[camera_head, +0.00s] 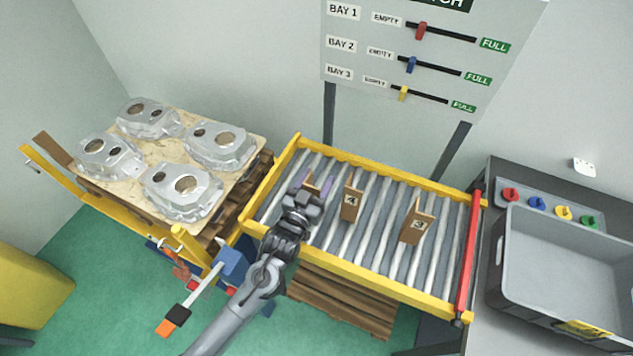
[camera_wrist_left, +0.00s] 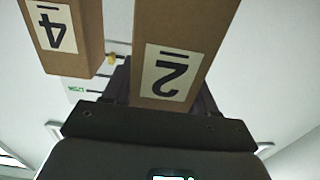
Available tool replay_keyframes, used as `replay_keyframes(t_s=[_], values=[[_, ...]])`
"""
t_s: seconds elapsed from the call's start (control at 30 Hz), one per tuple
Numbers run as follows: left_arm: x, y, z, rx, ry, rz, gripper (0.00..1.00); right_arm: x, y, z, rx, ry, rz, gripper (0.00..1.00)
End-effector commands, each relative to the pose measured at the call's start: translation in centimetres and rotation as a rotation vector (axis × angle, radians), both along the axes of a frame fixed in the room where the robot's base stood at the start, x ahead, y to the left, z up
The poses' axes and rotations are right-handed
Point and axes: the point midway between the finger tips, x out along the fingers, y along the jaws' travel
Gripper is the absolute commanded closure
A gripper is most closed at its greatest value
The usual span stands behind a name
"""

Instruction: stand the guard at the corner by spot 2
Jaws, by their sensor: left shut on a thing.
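My left gripper (camera_head: 312,187) is over the left part of the roller conveyor and is shut on a brown guard (camera_head: 312,184) between its fingertips. In the left wrist view this guard (camera_wrist_left: 185,45) carries a white label with a 2, seen upside down. Its lower part is hidden by the gripper in the head view. The guard marked 4 (camera_head: 351,203) and the guard marked 3 (camera_head: 417,226) stand upright on the rollers to the right. The pallet (camera_head: 240,176) at the left bears several castings on a pale sheet; no spot number is readable there. My right gripper is not in view.
The yellow-framed conveyor (camera_head: 375,281) has a red bar (camera_head: 468,258) at its right end. Another brown guard (camera_head: 53,149) is at the pallet's left corner. A grey crate (camera_head: 560,270) stands at the right. A bay sign (camera_head: 420,50) rises behind the conveyor.

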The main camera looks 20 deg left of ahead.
Motion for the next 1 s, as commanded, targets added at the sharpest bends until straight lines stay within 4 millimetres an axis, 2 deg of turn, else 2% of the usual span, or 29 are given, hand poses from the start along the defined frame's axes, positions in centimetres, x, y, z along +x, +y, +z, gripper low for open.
replay_keyframes(t_s=[0.4,0.43,0.6,1.0], values=[[0.00,-0.01,-0.61,0.000,0.000,0.000,0.88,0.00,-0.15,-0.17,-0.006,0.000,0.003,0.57],[0.00,-0.01,-0.64,0.000,0.000,0.000,0.41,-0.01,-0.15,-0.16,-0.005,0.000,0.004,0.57],[-0.01,-0.01,-0.58,0.000,0.000,0.000,0.17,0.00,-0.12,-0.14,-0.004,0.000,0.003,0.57],[-0.33,-0.01,-0.28,-0.001,0.000,0.000,0.17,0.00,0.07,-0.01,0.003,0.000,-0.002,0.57]])
